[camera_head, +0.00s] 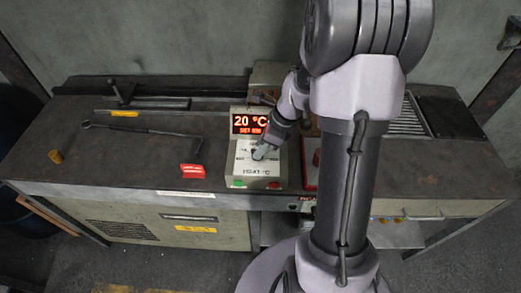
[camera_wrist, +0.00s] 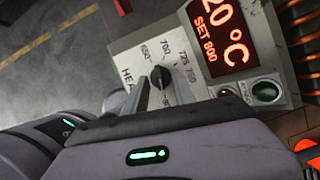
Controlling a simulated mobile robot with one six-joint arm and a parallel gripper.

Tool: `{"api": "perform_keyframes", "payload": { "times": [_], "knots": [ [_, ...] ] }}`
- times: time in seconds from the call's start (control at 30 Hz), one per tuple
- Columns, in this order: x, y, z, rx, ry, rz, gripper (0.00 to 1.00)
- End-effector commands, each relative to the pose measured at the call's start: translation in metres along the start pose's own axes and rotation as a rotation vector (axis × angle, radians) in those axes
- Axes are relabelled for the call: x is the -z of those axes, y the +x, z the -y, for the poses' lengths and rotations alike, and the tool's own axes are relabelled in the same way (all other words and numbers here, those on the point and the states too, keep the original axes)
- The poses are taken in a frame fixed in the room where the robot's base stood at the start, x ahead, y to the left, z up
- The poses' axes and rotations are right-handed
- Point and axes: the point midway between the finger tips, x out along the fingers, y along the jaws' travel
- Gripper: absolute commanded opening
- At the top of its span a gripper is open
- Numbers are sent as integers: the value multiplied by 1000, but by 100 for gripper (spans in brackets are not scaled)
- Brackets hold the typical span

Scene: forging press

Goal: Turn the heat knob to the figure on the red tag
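The heat knob (camera_wrist: 160,78) is a small dark knob on a pale control box, in the middle of a printed dial with figures such as 650 and 700. The box (camera_head: 239,181) also shows in the head view. Its lit red display (camera_wrist: 222,32) reads 20 °C and SET 800. My gripper (camera_head: 262,152) reaches down to the dial from the right. In the wrist view its two fingers (camera_wrist: 158,90) stand on either side of the knob, close against it with no clear gap. The red tag (camera_head: 191,171) lies on the bench left of the box; its figure is too small to read.
A long dark tool (camera_head: 140,128) lies on the bench left of the box. A small yellow-brown piece (camera_head: 56,156) sits near the bench's left end. My arm hides part of the bench to the right.

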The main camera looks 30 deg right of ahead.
Motion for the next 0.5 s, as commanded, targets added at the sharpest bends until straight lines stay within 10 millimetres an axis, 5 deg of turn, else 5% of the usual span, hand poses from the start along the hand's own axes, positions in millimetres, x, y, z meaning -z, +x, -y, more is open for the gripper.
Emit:
{"api": "perform_keyframes", "payload": {
  "times": [0.33,0.5],
  "knots": [
    [0,4,0,0,0,0,30],
    [0,4,0,0,-1,0,0]
  ]
}}
